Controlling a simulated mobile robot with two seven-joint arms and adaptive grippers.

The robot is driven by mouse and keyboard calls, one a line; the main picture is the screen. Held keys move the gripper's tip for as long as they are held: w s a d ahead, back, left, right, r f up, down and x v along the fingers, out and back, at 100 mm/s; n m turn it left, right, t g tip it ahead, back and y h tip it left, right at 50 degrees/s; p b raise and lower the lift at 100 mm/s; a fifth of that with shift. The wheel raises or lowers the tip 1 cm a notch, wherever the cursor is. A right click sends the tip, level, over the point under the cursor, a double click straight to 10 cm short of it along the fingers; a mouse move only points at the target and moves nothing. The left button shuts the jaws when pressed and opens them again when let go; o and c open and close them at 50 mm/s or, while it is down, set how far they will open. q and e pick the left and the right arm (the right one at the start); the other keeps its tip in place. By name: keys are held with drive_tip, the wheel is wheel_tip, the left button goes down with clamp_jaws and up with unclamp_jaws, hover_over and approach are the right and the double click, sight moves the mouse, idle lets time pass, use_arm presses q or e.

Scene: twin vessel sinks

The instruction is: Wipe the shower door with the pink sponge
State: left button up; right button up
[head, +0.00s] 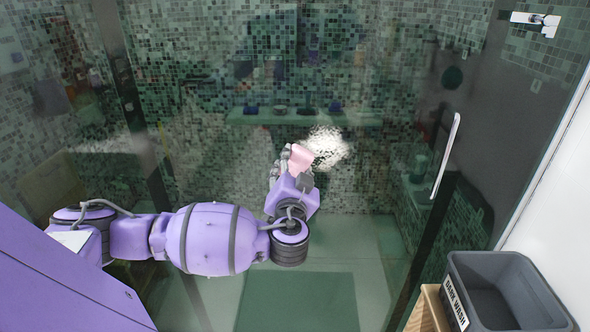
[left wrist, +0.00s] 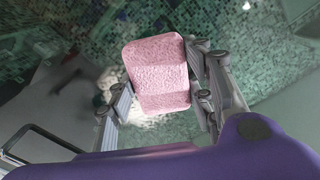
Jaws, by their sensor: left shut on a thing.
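The pink sponge (head: 301,157) is held up at the shower door, near the middle of the head view. My left gripper (head: 292,163) is shut on it. In the left wrist view the sponge (left wrist: 160,76) is a rounded pink block between the two fingers of the gripper (left wrist: 163,100). The glass shower door (head: 385,125) stands in front of me with a tiled wall behind it. A whitish blurred patch (head: 326,147) shows on the glass just right of the sponge. I cannot tell if the sponge touches the glass. My right gripper is not in view.
A vertical door handle (head: 446,157) is on the right of the glass. A dark grey bin (head: 500,275) labelled "DARK WASH" stands at the lower right, beside a white wall. A metal fitting (head: 536,20) is at the top right.

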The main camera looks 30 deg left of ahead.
sight(310, 164)
use_arm(q)
drive_tip(key=shift+w+a, duration=0.1)
drive_tip(key=shift+w, duration=0.1)
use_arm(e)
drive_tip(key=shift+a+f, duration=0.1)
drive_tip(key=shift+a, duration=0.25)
use_arm(q)
drive_tip(key=shift+x, duration=0.75)
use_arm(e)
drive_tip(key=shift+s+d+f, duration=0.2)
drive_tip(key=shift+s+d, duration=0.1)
use_arm(q)
drive_tip(key=shift+w+d, duration=0.4)
drive_tip(key=shift+d, duration=0.25)
drive_tip(key=shift+w+d, duration=0.35)
drive_tip(key=shift+d, duration=0.3)
drive_tip(key=shift+w+d, duration=0.2)
drive_tip(key=shift+d, duration=0.15)
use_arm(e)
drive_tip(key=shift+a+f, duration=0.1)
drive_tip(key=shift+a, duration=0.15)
